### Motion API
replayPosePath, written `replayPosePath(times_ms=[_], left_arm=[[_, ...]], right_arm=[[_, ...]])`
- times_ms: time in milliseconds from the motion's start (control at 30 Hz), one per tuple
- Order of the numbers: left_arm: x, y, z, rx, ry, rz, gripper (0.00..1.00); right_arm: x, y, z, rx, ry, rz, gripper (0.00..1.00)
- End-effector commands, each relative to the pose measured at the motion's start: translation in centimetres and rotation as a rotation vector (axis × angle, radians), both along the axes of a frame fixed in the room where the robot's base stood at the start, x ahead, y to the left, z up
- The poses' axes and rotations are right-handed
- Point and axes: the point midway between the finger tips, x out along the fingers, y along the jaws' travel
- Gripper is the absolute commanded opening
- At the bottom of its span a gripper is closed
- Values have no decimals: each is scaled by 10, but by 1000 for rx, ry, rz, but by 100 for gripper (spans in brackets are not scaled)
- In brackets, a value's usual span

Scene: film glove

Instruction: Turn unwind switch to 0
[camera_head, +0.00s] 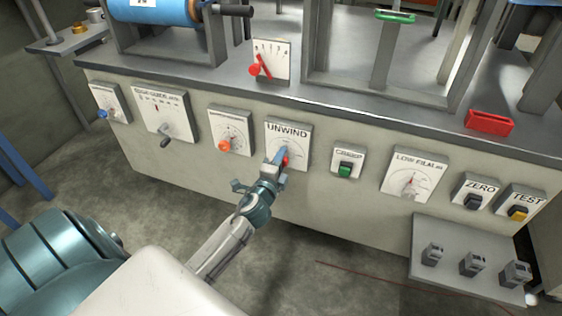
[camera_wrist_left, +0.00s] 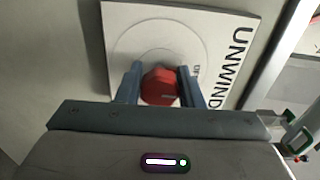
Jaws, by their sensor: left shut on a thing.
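The unwind switch is a red knob (camera_head: 285,160) on a white panel marked UNWIND (camera_head: 298,137), on the front of the grey machine. In the left wrist view the red knob (camera_wrist_left: 160,87) sits between the two blue-grey fingers of my left gripper (camera_wrist_left: 160,92), and the panel (camera_wrist_left: 210,50) fills the background. My left gripper (camera_head: 280,157) is shut on the knob. The fingers hide part of the dial, and I cannot read which number the knob points to. My right gripper is not in view.
To the left is a panel with an orange knob (camera_head: 224,146). To the right are a green switch (camera_head: 345,169) and the LOW FILM panel (camera_head: 412,177). A red lever (camera_head: 260,68) stands on the ledge above. A shelf (camera_head: 465,290) juts out at the lower right.

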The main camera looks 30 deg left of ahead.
Motion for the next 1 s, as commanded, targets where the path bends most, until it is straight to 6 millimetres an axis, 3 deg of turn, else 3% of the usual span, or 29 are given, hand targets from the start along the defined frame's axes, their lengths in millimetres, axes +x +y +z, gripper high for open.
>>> replayPosePath(times_ms=[467,500,600,1000], left_arm=[[0,0,-1,-15,-1,1,11],[0,0,-1,-15,-1,1,38],[0,0,-1,-14,-1,1,55],[-9,-2,-2,-14,0,0,55]], right_arm=[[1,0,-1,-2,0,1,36],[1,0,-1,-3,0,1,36],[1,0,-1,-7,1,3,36],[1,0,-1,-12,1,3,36]])
